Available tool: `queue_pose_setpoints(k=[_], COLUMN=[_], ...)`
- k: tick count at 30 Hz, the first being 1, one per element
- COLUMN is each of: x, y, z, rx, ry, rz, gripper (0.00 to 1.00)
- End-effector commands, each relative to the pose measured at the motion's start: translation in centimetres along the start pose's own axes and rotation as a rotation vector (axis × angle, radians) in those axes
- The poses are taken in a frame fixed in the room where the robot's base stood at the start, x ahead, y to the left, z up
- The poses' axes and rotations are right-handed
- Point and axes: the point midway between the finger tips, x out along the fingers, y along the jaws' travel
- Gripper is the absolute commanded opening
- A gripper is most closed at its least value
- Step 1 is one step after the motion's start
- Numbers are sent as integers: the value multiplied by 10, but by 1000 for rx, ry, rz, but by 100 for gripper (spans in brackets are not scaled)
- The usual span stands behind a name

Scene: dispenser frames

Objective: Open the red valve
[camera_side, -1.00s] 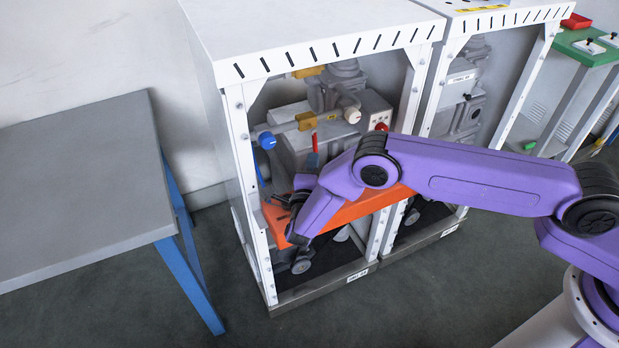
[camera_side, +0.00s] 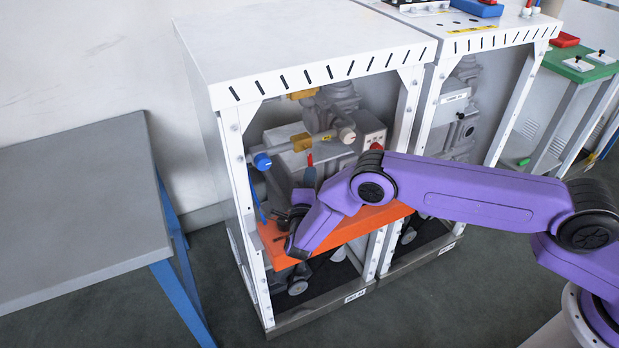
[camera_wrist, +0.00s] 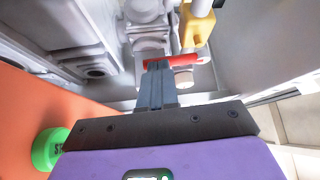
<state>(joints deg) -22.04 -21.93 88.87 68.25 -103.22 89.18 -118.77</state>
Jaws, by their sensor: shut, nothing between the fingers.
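The red valve handle (camera_side: 310,159) is a small red lever inside the left white cabinet, just below a yellow fitting (camera_side: 302,142). In the wrist view the red handle (camera_wrist: 186,61) lies nearly crosswise, right at the tips of my gripper. My gripper (camera_side: 311,176) reaches up into the cabinet above the orange panel. In the wrist view its blue-grey fingers (camera_wrist: 158,68) are closed together and empty, overlapping the left end of the handle. I cannot tell whether they touch it. The arm hides part of the cabinet's inside.
A blue knob (camera_side: 262,161) is at the left of the cabinet and a pale knob (camera_side: 347,135) at the right. The orange panel (camera_side: 345,229) runs below. A green button (camera_wrist: 48,149) is close to my wrist. Cabinet posts (camera_side: 237,180) bound the opening.

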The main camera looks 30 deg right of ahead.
Motion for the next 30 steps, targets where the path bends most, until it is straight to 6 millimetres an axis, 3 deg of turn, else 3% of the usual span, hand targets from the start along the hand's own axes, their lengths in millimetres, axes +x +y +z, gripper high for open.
queue_pose_setpoints(k=[16, 30], x=[5, 19], y=[3, 4], z=[-7, -28], rx=[-62, -62], ry=[2, 5], rz=[-40, -37], gripper=[0, 0])
